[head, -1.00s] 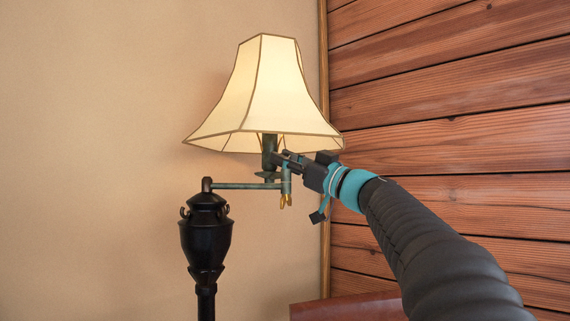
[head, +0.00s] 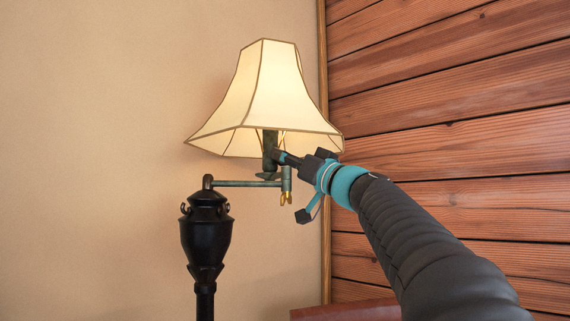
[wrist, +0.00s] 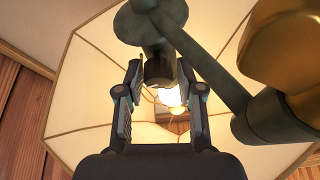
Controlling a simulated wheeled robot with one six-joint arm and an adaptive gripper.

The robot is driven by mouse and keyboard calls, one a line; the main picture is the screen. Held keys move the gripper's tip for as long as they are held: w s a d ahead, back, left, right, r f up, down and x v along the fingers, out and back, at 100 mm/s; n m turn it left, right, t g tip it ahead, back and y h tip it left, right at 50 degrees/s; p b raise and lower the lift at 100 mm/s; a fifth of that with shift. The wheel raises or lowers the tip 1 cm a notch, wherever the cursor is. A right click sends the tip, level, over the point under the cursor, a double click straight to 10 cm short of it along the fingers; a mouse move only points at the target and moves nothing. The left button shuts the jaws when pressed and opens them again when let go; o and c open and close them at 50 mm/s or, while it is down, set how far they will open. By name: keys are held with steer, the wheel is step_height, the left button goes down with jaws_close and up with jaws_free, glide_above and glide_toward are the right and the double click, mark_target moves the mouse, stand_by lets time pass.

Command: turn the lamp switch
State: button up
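The lamp has a lit cream shade (head: 265,95), a dark green socket stem (head: 270,148) and a swing arm (head: 245,184) on a black urn-shaped post (head: 206,235). My gripper (head: 282,157) is at the stem just below the shade, reaching in from the right. In the wrist view, my gripper (wrist: 160,72) has its two fingers apart, one on each side of the socket (wrist: 158,68). Gaps show beside the socket, so the fingers look open. The glowing bulb (wrist: 170,97) shows beyond it. I cannot make out the switch as a separate part.
A brass piece (head: 286,198) hangs at the swing arm's joint, close below my gripper. It looms large in the wrist view (wrist: 288,45). A wooden plank wall (head: 450,130) is at right, a beige wall (head: 90,130) behind. A reddish-brown furniture edge (head: 345,312) shows below.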

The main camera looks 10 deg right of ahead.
steer(key=shift+o, duration=0.3)
steer(key=shift+f, duration=0.1)
steer(key=v, duration=1.1)
steer(key=shift+s, duration=0.4)
